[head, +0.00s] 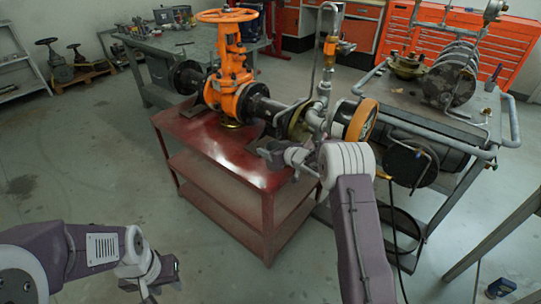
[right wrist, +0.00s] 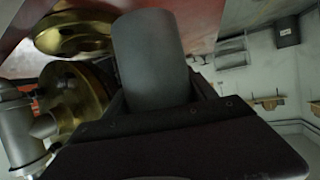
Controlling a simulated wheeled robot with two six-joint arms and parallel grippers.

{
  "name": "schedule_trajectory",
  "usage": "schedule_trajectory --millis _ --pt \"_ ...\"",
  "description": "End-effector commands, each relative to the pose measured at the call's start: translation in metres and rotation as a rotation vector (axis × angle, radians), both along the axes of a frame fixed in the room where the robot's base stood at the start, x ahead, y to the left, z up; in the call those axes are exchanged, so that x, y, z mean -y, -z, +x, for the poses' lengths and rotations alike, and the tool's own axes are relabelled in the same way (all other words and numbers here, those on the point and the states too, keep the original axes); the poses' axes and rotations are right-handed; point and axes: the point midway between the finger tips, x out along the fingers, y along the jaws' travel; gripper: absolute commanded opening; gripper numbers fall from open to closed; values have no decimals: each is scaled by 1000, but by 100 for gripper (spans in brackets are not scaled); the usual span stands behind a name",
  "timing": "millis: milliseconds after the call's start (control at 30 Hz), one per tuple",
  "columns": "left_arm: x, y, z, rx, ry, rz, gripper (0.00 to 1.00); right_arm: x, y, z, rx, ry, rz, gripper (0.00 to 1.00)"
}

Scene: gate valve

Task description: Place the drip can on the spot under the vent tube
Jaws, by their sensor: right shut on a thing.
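My right gripper (head: 274,152) is over the front right of the red table (head: 222,148), beside the pipework. In the right wrist view it is shut on a plain dark grey cylinder (right wrist: 151,58), which I take to be the drip can. In the head view the can is hidden or too small to make out. A thin bent grey tube (head: 316,62) rises by the pipework behind my right gripper; it may be the vent tube. The marked spot cannot be told. My left gripper (head: 150,290) is low at the bottom edge, its fingers partly cut off.
An orange gate valve (head: 229,84) stands on the red table. A brass flange (right wrist: 77,100) and grey pipe (right wrist: 22,128) are close beside the held cylinder. A brass disc (right wrist: 72,35) lies beyond.

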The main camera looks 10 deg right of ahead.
Motion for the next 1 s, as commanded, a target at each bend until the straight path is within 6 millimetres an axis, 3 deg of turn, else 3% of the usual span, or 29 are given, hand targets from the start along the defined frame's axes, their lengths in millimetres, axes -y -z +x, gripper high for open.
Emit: schedule_trajectory --millis 200,300,400,733,767,800,833,1000 --pt "0 0 0 0 0 0 36 -3 0 9 2 1 -1 22" --pt "0 14 0 0 0 0 36 -3 24 8 -2 1 0 22" --pt "0 19 0 0 0 0 36 -3 37 8 1 1 1 22" --pt "0 18 0 0 0 0 36 -2 38 8 1 1 -1 22" --pt "0 18 0 0 0 0 36 -2 38 8 0 1 0 68" --pt "0 17 0 0 0 0 36 -2 38 8 0 1 -1 79" --pt "0 17 0 0 0 0 36 -2 38 8 0 1 -1 87" --pt "0 17 0 0 0 0 36 -2 38 8 1 1 -1 87"
